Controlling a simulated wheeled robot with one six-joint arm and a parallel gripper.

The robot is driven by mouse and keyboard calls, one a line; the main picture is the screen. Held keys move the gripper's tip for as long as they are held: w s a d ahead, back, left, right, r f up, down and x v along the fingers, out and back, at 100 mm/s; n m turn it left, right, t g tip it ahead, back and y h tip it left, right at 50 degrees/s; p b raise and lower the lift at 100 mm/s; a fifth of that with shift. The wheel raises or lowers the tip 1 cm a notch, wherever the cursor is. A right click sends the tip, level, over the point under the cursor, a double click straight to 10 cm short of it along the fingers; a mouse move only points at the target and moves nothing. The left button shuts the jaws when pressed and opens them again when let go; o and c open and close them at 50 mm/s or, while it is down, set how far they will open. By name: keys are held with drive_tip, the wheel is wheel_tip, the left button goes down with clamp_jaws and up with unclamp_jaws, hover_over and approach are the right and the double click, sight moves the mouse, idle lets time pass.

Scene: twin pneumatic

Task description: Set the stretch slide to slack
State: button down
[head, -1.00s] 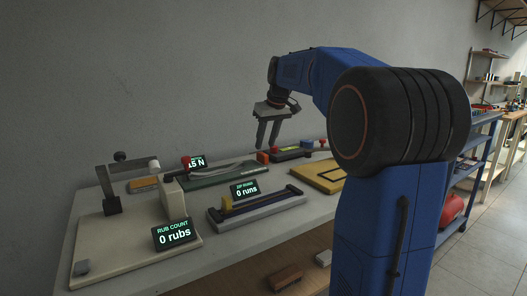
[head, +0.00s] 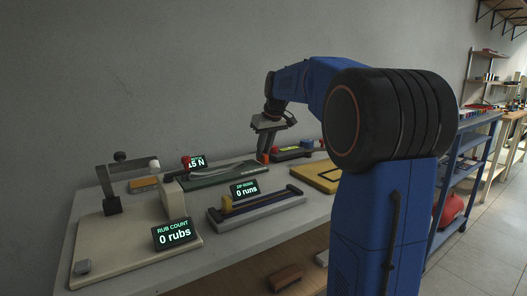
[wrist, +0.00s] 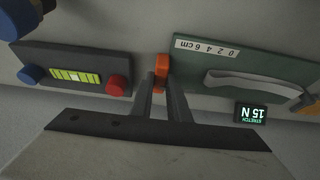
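The stretch slide is a dark green board (head: 222,176) with a pale strap along it, also in the wrist view (wrist: 225,65) beside a 0–6 cm scale. Its display (wrist: 251,113) reads "STRETCH 15 N". An orange block (wrist: 162,66) stands at the end of the board near the scale; in the head view it is largely hidden by the fingers. My gripper (head: 263,154) is down at this block. In the wrist view its two fingertips (wrist: 162,82) lie on either side of the block with a narrow gap. Contact is not clear.
A dark panel with a yellow gauge (wrist: 75,75) and a red knob (wrist: 117,85) stands close beside my gripper. In front are a zip unit (head: 257,207) reading "0 runs", a rub unit (head: 130,235) reading "0 rubs", and a yellow board (head: 317,177).

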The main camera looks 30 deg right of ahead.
drive_tip(key=shift+s+a, duration=0.1)
drive_tip(key=shift+a, duration=2.55)
drive_tip(key=c, duration=1.7)
unclamp_jaws()
